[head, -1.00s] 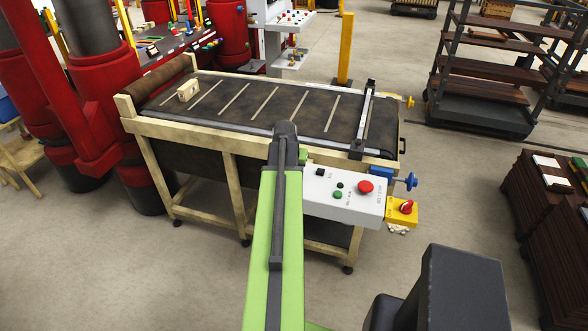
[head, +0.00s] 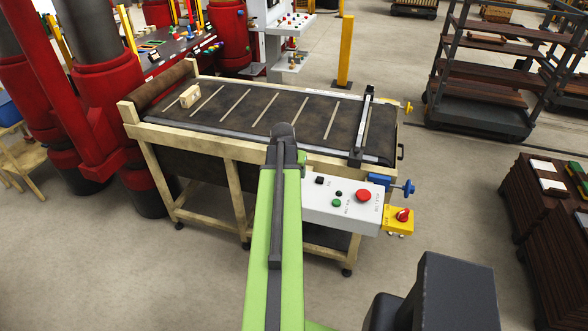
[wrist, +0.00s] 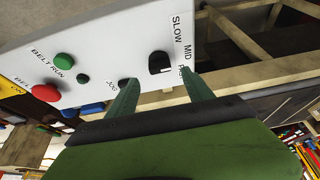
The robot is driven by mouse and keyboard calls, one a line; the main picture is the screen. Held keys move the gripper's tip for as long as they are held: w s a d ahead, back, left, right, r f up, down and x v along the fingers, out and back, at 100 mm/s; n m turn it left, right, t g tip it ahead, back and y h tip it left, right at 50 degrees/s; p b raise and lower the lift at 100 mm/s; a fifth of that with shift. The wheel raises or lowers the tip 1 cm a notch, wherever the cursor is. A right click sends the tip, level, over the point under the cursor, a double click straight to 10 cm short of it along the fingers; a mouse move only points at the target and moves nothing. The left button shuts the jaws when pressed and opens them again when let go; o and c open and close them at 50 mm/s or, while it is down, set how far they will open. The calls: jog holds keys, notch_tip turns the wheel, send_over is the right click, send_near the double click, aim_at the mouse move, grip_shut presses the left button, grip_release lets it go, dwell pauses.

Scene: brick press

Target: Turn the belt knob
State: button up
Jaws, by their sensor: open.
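A black knob (wrist: 160,62) is on the white control panel (wrist: 110,30), beside the printed words SLOW and MID and a third label partly covered by a finger. In the head view it is a small black spot (head: 319,180) at the panel's left end. My gripper (wrist: 160,77) is open and empty. Its two green fingers point at the panel, one to each side of the knob in the wrist view. The knob shows between and just beyond the fingertips; whether they touch it I cannot tell. My arm hides most of the gripper in the head view.
Near the knob are a dark part at the JOG label, a green BELT RUN button (wrist: 65,61) and a red button (wrist: 45,93). A yellow box (head: 397,221) with a red switch and a blue handwheel (head: 408,187) sit at the right. A conveyor (head: 290,118) stands behind.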

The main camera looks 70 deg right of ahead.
jog(key=p+v, duration=0.9)
jog(key=v, duration=0.3)
jog(key=w+a+f+n+t+b, duration=0.1)
jog(key=w+a+f+n+b, duration=0.15)
jog(key=w+a, duration=0.45)
jog(key=w+a+f+n+t+b, duration=0.1)
jog(key=w+a+f+n+b, duration=0.2)
jog(key=w, duration=0.9)
jog(key=w+a+f+n+y+b, duration=0.1)
jog(key=w+a+f+b, duration=0.2)
jog(key=w+a, duration=0.45)
jog(key=w+a+f+n+b, duration=0.1)
jog(key=w+a+f+b, duration=0.3)
jog(key=a, duration=0.6)
jog(key=w+a+f+n+y+b, duration=0.1)
jog(key=w+a+f+n+b, duration=0.15)
jog(key=a, duration=0.75)
jog(key=w+a+f+n+y+b, duration=0.15)
jog(key=w+a+f, duration=0.25)
jog(key=a, duration=0.6)
jog(key=s+a+f+n+g+b, duration=0.1)
jog(key=s+a+n, duration=0.1)
jog(key=a, duration=0.4)
jog(key=s+a+f+n+g+b, duration=0.1)
jog(key=s+a+n, duration=0.2)
jog(key=a, duration=0.3)
jog(key=shift+a+n+y, duration=0.15)
jog(key=shift+n+y, duration=0.3)
